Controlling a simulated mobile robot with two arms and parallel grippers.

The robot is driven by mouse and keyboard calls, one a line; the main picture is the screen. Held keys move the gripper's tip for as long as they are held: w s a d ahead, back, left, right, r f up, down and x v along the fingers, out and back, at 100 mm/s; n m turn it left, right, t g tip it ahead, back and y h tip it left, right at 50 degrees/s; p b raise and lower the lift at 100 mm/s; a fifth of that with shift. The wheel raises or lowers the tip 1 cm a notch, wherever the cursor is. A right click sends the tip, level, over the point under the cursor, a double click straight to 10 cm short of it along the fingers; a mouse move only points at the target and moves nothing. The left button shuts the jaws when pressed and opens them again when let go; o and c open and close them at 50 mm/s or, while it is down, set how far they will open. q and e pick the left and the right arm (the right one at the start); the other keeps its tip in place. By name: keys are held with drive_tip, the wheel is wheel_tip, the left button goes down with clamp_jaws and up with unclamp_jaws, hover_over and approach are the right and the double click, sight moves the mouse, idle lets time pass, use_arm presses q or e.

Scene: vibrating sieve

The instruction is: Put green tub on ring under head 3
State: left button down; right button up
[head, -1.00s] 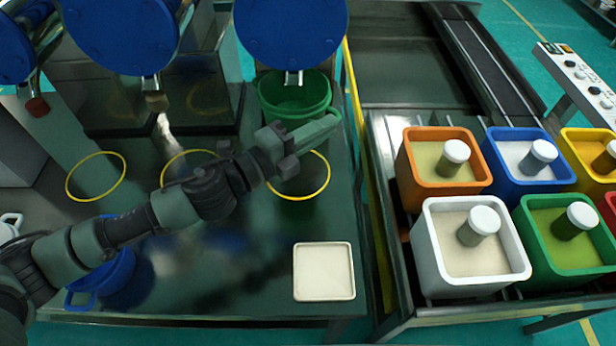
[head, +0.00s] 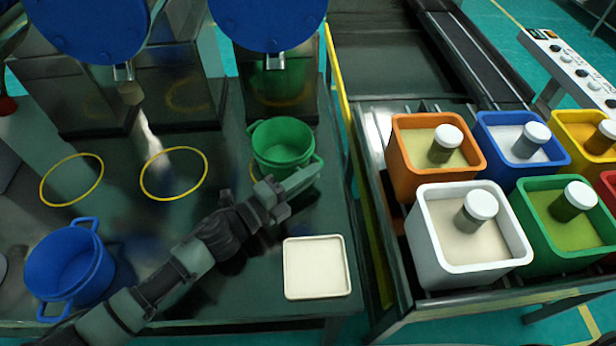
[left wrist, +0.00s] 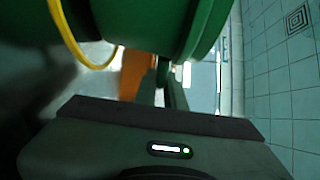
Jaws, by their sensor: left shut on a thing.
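The green tub (head: 281,148) is upright over the yellow ring (head: 254,172) under the rightmost visible blue head (head: 265,18). The tub and my arm hide most of that ring; only its left edge shows. My left gripper (head: 303,178) is shut on the tub at its near right side, by the handle. In the left wrist view the tub's green wall (left wrist: 150,22) fills the top, with part of a yellow ring (left wrist: 75,42) beside it. I cannot tell whether the tub touches the table. My right gripper is not in view.
Two bare yellow rings (head: 143,180) (head: 43,190) lie to the left. A blue tub (head: 68,262) stands at the front left, close to my arm. A cream square tray (head: 317,267) lies at the front right. Several coloured bins (head: 437,205) stand on the right rack.

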use_arm(q)
drive_tip(key=shift+f, duration=0.2)
drive_tip(key=c, duration=1.9)
unclamp_jaws()
drive_tip(key=shift+f, duration=0.1)
drive_tip(key=o, duration=0.4)
drive_tip(key=shift+a+r, duration=0.1)
drive_tip(key=shift+r, duration=0.2)
drive_tip(key=v, duration=1.1)
drive_tip(key=shift+f, duration=0.15)
drive_tip(key=shift+s+a, duration=0.3)
drive_tip(key=shift+a, duration=0.05)
